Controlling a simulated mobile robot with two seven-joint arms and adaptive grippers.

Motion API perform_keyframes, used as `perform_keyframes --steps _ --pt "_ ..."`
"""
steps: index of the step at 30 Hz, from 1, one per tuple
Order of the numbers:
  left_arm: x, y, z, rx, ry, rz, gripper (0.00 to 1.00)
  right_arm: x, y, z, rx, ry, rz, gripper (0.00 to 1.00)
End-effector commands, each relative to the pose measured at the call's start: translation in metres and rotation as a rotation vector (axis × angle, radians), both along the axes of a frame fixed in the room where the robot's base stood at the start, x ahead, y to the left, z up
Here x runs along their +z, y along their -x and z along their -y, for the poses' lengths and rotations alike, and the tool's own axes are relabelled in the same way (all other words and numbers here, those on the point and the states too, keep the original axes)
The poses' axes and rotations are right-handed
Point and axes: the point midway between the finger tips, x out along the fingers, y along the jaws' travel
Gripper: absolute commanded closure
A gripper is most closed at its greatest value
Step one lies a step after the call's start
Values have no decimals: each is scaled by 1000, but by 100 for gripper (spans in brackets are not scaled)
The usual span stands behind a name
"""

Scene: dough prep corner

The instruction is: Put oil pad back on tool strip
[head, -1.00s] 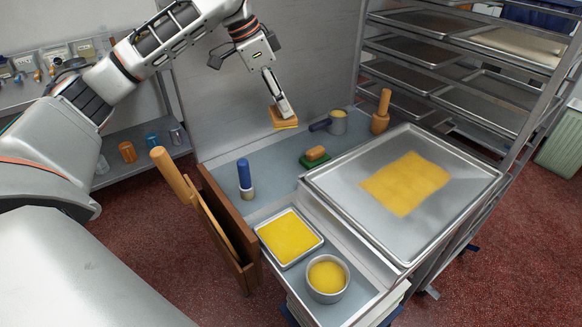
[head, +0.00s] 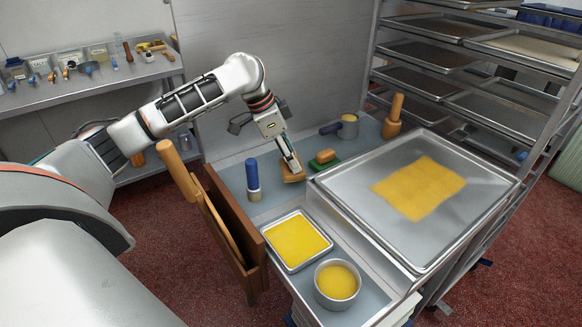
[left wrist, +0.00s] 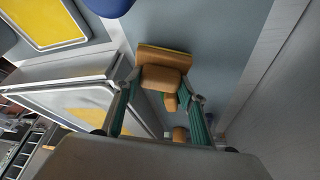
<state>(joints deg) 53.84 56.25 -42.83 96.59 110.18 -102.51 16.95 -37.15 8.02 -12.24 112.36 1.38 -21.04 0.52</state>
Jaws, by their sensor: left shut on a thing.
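The oil pad (head: 292,178), a tan block with a handle and a yellowish edge, is in my left gripper (head: 294,166). In the left wrist view the pad (left wrist: 165,56) shows with its handle between the two fingers (left wrist: 160,88). The gripper is shut on the handle. My right gripper is not in view.
A saucepan (head: 349,127) and a wooden tool (head: 393,118) stand farther back on the strip. A large tray (head: 340,190) with a yellow sheet lies to the right. A square yellow-filled pan (head: 270,237) and a round pot (head: 337,304) are in front.

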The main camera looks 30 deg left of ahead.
Motion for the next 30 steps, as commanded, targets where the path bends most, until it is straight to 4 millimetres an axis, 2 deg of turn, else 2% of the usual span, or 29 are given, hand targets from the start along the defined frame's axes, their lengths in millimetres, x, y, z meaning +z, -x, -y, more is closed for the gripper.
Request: perform_keyframes --steps 1,3,6,13,21,28,29,30 --pt "-12 1 0 0 1 -5 76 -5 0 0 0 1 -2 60" --pt "-23 1 1 -1 1 -4 76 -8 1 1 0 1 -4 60" --pt "-31 0 0 0 1 -2 76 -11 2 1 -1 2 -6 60" --pt "-30 0 0 1 1 -1 76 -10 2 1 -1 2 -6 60" --pt "-29 0 1 0 1 0 76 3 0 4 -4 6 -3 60" --pt "-31 -1 1 1 2 0 76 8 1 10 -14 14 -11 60" --pt "-32 -1 1 1 2 0 57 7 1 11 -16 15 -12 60" --pt "-32 -1 1 0 1 1 46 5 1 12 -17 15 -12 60"
